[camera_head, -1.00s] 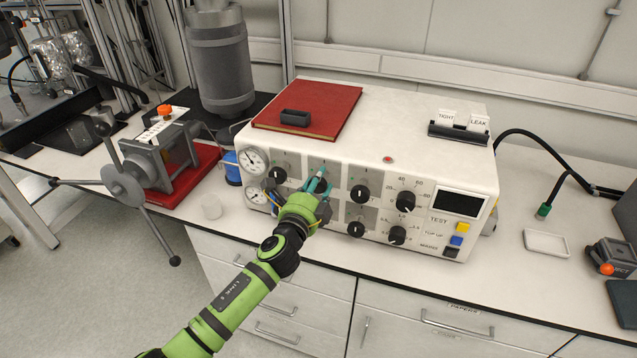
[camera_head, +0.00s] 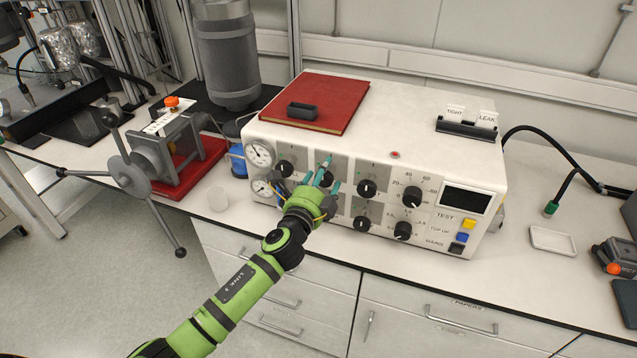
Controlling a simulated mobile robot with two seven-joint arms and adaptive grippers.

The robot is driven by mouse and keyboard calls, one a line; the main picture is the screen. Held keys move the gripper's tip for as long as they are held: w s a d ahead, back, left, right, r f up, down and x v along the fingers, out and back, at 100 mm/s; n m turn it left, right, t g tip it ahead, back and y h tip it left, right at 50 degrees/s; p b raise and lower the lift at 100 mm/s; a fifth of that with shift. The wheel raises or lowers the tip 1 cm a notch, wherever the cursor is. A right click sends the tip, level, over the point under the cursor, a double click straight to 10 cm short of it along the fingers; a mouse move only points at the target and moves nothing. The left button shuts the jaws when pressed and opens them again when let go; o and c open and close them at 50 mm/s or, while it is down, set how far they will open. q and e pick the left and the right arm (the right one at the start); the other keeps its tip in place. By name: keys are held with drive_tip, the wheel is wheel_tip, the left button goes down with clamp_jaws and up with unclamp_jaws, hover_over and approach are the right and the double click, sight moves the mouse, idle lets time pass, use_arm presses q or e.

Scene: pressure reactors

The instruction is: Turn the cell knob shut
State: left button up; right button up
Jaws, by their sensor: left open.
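A white instrument box (camera_head: 455,170) stands on the bench, with several black knobs on its sloped front panel. My left gripper (camera_head: 323,176) is at the left middle of this panel, with its teal fingertips spread open. It covers part of the panel, and a knob there is largely hidden behind the fingers. I cannot tell whether the fingers touch it. Clear knobs are the upper left knob (camera_head: 286,168), the upper middle knob (camera_head: 367,189) and the lower middle knob (camera_head: 361,223). The small panel labels are too small to read, so I cannot tell which is the cell knob. My right gripper is not in view.
Bench at right holds a white dish (camera_head: 552,240).

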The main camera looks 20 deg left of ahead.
use_arm(q)
drive_tip(key=s, duration=1.1)
drive_tip(key=shift+s+a, duration=0.35)
drive_tip(key=shift+s, duration=0.05)
drive_tip(key=s+a+f+n+g+b, duration=0.1)
drive_tip(key=s+f+n+g, duration=0.2)
drive_tip(key=f, duration=0.9)
drive_tip(key=s+a+f+n+g+y, duration=0.15)
drive_tip(key=s+f, duration=0.25)
drive_tip(key=f, duration=0.7)
drive_tip(key=s+a+f+n+g+b, duration=0.1)
drive_tip(key=s+f+n+g, duration=0.25)
drive_tip(key=f, duration=0.85)
drive_tip(key=s+f+n+g, duration=0.4)
drive_tip(key=s+f, duration=0.9)
drive_tip(key=s+f+n+g, duration=0.2)
drive_tip(key=s+f+n, duration=0.1)
drive_tip(key=s, duration=0.7)
drive_tip(key=s+d+f+n+g+b, duration=0.1)
drive_tip(key=s+f+n+g, duration=0.2)
drive_tip(key=s, duration=0.8)
wheel_tip(320, 180, down, 2)
drive_tip(key=shift+s+f+h, duration=0.1)
drive_tip(key=shift+s+h, duration=0.15)
drive_tip(key=shift+h, duration=0.2)
